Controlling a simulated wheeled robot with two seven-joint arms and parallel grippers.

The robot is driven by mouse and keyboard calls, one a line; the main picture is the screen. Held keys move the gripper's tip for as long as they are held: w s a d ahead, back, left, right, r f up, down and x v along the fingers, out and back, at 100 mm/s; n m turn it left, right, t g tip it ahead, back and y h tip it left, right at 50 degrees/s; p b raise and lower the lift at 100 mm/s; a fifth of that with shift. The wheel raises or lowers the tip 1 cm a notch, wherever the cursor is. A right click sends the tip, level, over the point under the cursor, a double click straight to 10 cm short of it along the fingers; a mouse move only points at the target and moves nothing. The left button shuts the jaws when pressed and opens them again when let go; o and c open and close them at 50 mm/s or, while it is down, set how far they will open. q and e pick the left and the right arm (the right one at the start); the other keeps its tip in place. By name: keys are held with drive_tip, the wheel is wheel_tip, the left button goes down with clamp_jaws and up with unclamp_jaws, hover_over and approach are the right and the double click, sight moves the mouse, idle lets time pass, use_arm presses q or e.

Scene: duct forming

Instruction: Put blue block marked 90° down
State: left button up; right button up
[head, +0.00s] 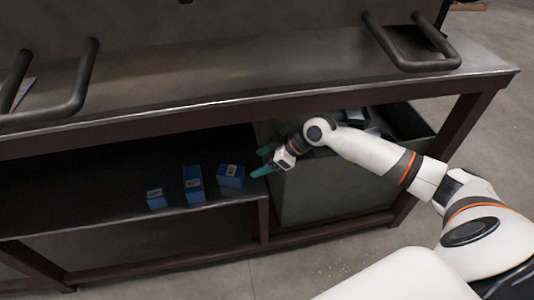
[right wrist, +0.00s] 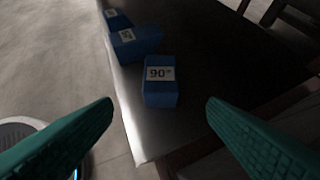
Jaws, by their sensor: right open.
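The blue block marked 90° (right wrist: 160,94) stands on the dark lower shelf, near its front edge. In the head view it is the rightmost block (head: 230,175) of the row. My right gripper (head: 260,162) is open and empty, just to the right of that block. In the right wrist view the two teal fingers are spread wide, and the block shows between and beyond their tips, apart from them. My left gripper is not in view.
Two more blue blocks (head: 193,184) (head: 156,198) stand to the left on the shelf (head: 90,185). A grey bin (head: 325,190) is under the bench at right. The bench top (head: 250,85) overhangs the shelf.

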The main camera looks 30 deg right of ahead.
drive_tip(key=s+a+f+g+h, duration=0.1)
drive_tip(key=s+a+f, duration=0.2)
drive_tip(key=s+a, duration=0.35)
drive_tip(key=s+a+f+g, duration=0.1)
drive_tip(key=s+a+f, duration=0.35)
drive_tip(key=s, duration=0.35)
drive_tip(key=s+d+m+h, duration=0.3)
drive_tip(key=s+m, duration=0.1)
drive_tip(key=s, duration=0.2)
drive_tip(key=s+d+r+m+h, duration=0.1)
drive_tip(key=s+d+m+h, duration=0.2)
drive_tip(key=s, duration=0.4)
drive_tip(key=shift+d+r+m, duration=0.2)
drive_tip(key=shift+d+m, duration=0.2)
drive_tip(key=shift+m, duration=0.3)
drive_tip(key=shift+w, duration=0.1)
